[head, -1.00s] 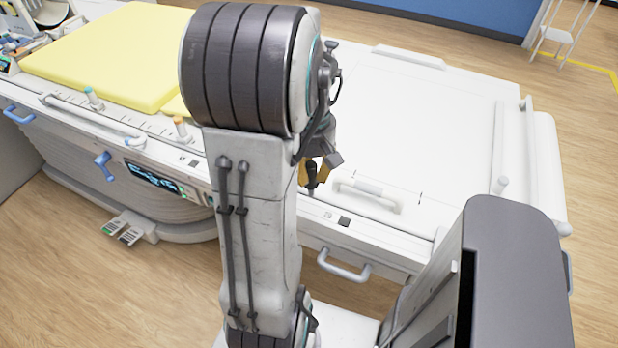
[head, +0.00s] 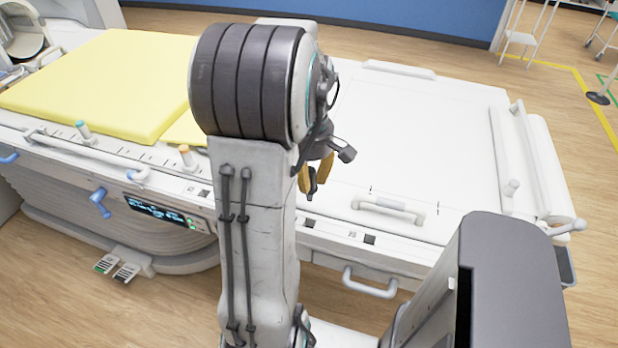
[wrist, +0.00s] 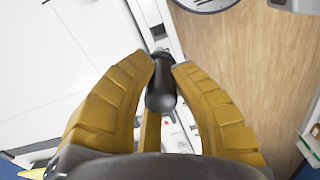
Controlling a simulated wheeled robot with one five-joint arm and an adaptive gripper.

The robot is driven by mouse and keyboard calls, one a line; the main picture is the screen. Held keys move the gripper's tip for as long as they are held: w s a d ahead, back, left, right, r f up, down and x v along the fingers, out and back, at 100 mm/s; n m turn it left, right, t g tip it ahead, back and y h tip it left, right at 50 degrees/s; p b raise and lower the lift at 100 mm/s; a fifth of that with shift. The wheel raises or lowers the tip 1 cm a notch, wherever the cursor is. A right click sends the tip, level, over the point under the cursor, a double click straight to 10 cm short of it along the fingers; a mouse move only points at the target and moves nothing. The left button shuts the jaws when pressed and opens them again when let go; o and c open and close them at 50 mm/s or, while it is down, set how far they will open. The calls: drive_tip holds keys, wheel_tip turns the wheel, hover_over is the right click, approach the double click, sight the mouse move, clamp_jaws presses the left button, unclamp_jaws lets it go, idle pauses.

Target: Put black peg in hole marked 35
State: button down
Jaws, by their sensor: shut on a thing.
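My gripper (head: 314,176), with yellow fingers, is shut on a black peg (head: 312,184). It holds the peg beside the front edge of the white bed, right of my arm. In the wrist view the black peg (wrist: 160,96) sits between both yellow fingers (wrist: 163,68), rounded end toward the camera. The peg's far end is hard to make out. A marked strip (head: 130,150) runs along the bed's front side, with a teal-topped peg (head: 83,129) and an orange-topped peg (head: 186,154) standing on it. No number 35 is legible, and my arm hides part of the strip.
A yellow mat (head: 110,80) covers the bed's left part; the white top (head: 430,130) at right is mostly clear. A white handle (head: 388,208) stands near the front edge. A grey handle (head: 369,284) juts from the side. A blue lever (head: 98,200) sticks out at left.

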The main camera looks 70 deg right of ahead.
drive_tip(key=shift+n, duration=0.5)
drive_tip(key=shift+f, duration=0.15)
wheel_tip(320, 180, down, 8)
drive_tip(key=b, duration=0.7)
drive_tip(key=shift+f+b, duration=1.7)
drive_tip(key=shift+f, duration=0.4)
idle(0.9)
drive_tip(key=c, duration=1.1)
unclamp_jaws()
wheel_tip(320, 180, up, 12)
drive_tip(key=shift+d+r, duration=0.1)
